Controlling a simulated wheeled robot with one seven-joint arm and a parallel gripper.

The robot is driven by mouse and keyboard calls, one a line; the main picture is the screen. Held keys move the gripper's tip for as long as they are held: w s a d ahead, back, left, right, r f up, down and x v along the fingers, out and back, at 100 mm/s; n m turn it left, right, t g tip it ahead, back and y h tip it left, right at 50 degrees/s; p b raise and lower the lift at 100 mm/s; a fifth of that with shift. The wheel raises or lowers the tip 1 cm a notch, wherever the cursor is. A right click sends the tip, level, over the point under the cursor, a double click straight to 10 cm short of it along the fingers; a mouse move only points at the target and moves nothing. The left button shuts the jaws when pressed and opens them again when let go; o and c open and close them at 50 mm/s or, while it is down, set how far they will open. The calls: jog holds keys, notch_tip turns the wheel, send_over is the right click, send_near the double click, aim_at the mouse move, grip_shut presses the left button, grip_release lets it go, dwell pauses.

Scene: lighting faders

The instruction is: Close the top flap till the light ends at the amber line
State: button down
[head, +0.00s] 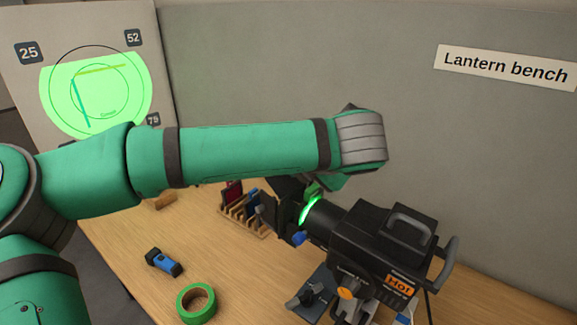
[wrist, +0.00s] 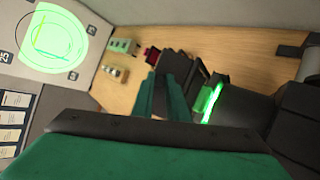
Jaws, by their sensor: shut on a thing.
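The lantern (head: 385,245) is black, with a green-glowing front and dark flaps around it. The top flap (head: 284,186) is dark and partly hidden by my arm; dark flaps also show in the wrist view (wrist: 178,66). My gripper (wrist: 165,98) is shut at the flaps, on what seems to be the top flap; its fingertips are largely hidden. The green light patch (head: 55,95) on the board has a straight, slightly sloping top edge. The amber line (head: 101,69) lies inside the patch, below that edge. A teal line (head: 81,104) slopes below it.
A wooden rack (head: 236,216) with coloured pieces stands behind the flaps. A blue-and-black tool (head: 164,262) and a green tape roll (head: 184,305) lie on the bench. The lantern carries a HOT label (head: 399,285). A grey wall stands behind.

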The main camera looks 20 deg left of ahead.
jog(key=shift+s+d+f+t+y, duration=0.15)
jog(key=shift+s+d+t+y, duration=0.25)
jog(key=shift+y, duration=0.5)
jog(key=shift+w+d+m, duration=0.1)
jog(key=shift+d+m, duration=0.05)
jog(key=shift+m, duration=0.15)
jog(key=c, duration=1.7)
grip_release()
jog(key=shift+c, duration=0.2)
jog(key=shift+w, duration=0.1)
